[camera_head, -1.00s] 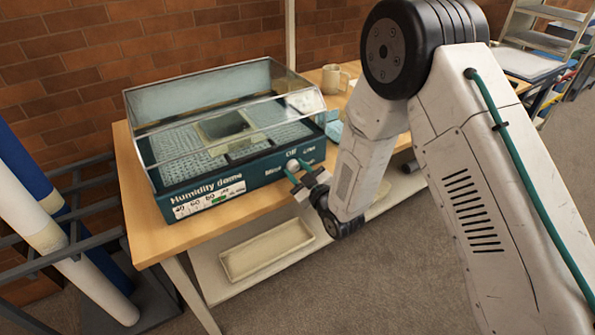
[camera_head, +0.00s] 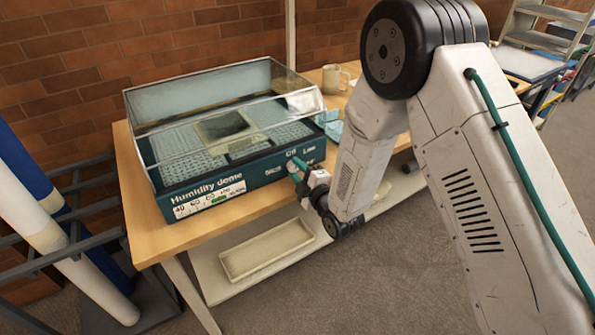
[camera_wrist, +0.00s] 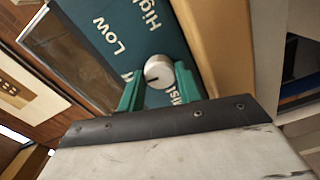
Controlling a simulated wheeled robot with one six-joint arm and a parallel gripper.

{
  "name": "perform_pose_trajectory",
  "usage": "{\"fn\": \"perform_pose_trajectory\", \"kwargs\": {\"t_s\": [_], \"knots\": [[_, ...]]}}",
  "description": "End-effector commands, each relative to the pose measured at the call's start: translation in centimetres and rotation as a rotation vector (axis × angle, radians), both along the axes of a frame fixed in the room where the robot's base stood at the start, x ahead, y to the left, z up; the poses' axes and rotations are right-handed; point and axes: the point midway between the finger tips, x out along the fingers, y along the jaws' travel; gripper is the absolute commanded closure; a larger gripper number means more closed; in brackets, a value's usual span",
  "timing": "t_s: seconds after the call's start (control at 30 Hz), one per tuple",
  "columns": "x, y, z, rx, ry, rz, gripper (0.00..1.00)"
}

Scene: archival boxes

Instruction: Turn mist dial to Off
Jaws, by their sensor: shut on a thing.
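The humidity dome (camera_head: 230,180) is a dark teal box with a clear lid, standing on the wooden table. Its mist dial (camera_wrist: 159,70) is a small white round knob on the teal front panel. My gripper (camera_wrist: 158,78) has its two green fingers on either side of the knob, shut on it. A dark pointer line on the knob points to the lower left in the wrist view, towards the left finger. "Low" and "High" are readable there; "Mist" is partly covered, and the label by the left finger is mostly hidden. In the head view my gripper (camera_head: 297,167) hides the knob.
A humidity scale with a green mark (camera_head: 208,200) is on the dome's front left. A mug (camera_head: 331,79) stands behind on the table (camera_head: 150,228). A shallow tray (camera_head: 265,252) lies on the shelf below. Rolled tubes (camera_head: 50,220) stand in a rack at left.

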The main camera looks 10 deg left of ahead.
Motion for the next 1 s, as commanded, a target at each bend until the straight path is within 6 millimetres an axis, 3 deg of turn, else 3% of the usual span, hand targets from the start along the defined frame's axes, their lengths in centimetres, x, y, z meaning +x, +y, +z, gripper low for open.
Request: {"fn": "perform_pose_trajectory", "kwargs": {"t_s": [0.8, 0.83, 0.9, 1.0], "knots": [[-0.09, 0.0, -0.13, -0.098, -0.073, 0.001, 0.89], [-0.1, 0.0, -0.13, -0.098, -0.073, 0.001, 0.6], [-0.09, 0.0, -0.12, -0.098, -0.073, 0.001, 0.44], [-0.07, 0.0, -0.11, -0.098, -0.073, 0.001, 0.44]]}}
